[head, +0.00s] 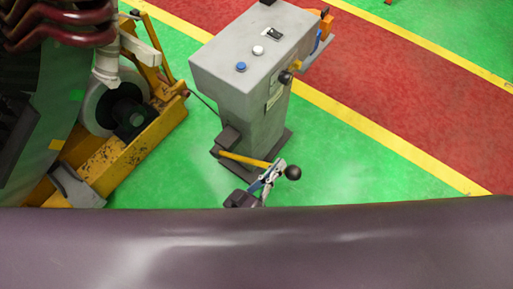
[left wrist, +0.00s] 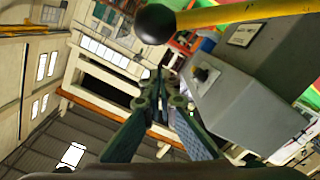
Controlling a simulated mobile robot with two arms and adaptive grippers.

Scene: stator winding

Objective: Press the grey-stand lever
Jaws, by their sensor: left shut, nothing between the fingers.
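The grey stand (head: 232,75) is upright on the green floor, with buttons on its sloped top. Its lever is a yellow rod (head: 243,159) that comes out low at the stand's base and ends in a black ball (head: 293,172). My left gripper (head: 277,166) is shut and empty, and overlaps the rod just left of the ball. In the left wrist view the closed fingertips (left wrist: 158,85) are below the ball (left wrist: 155,24) and the rod (left wrist: 250,12), beside the grey stand (left wrist: 240,100). I cannot tell whether they touch the lever. My right gripper is out of view.
A yellow machine frame (head: 135,150) with a dark wheel stands left of the stand, near dark red coils (head: 65,30). Green floor (head: 350,160) is free to the right, then a yellow line and a red lane (head: 390,90).

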